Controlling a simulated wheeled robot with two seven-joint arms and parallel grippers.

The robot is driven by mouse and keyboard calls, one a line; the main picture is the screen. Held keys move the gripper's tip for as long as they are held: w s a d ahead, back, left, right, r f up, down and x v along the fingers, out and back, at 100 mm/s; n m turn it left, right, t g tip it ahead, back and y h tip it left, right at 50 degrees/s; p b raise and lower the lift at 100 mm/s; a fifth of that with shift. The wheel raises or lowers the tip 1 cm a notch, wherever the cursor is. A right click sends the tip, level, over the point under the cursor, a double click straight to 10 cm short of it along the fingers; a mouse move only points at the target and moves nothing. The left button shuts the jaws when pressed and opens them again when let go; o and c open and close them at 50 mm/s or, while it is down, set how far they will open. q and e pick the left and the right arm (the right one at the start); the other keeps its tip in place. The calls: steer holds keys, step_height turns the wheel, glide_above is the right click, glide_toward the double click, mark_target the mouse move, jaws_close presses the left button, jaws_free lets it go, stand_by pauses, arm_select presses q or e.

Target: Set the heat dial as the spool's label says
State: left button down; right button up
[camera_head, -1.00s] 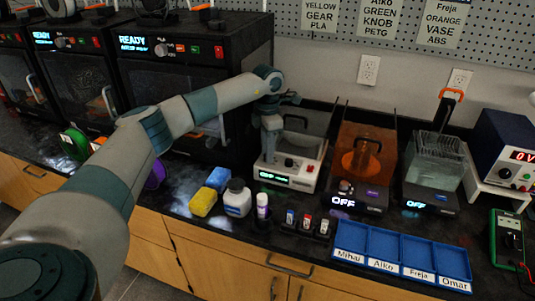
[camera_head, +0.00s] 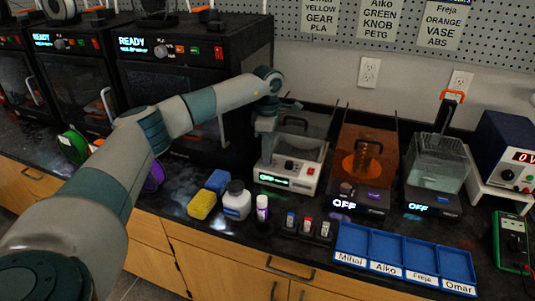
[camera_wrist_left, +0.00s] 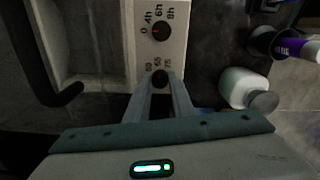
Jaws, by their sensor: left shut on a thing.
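The white filament dryer (camera_head: 311,170) stands on the bench with a clear lid and a lit green display that appears to read OFF. My left gripper (camera_head: 264,158) reaches down to its front left. In the left wrist view, my left gripper (camera_wrist_left: 160,84) is shut on the small dark heat dial (camera_wrist_left: 160,76), beside printed numbers that look like temperatures. The fingers hide part of the dial, so its pointer cannot be read. A green spool (camera_head: 73,146) and a purple spool (camera_head: 153,178) stand at left, partly behind my arm; no label on them is readable.
A timer knob (camera_wrist_left: 161,31) marked in hours sits close to the dial. Printers (camera_head: 185,75) stand behind my arm.

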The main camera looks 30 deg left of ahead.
arm_select(q)
steer(key=c, duration=1.5)
jaws_free()
steer(key=shift+c, duration=0.2)
steer(key=shift+r, duration=0.85)
step_height(320, 180, up, 16)
steer(key=b, duration=0.2)
arm_select(e)
steer(key=shift+s+d+f+g, duration=0.25)
steer(key=shift+s+d+g, duration=0.05)
steer(key=shift+s+d, duration=0.15)
steer(key=shift+s+d+f+g, duration=0.2)
steer(key=shift+s+d+g, duration=0.15)
steer(key=shift+d, duration=0.1)
arm_select(q)
steer(key=shift+f, duration=0.15)
arm_select(e)
steer(key=shift+s, duration=0.1)
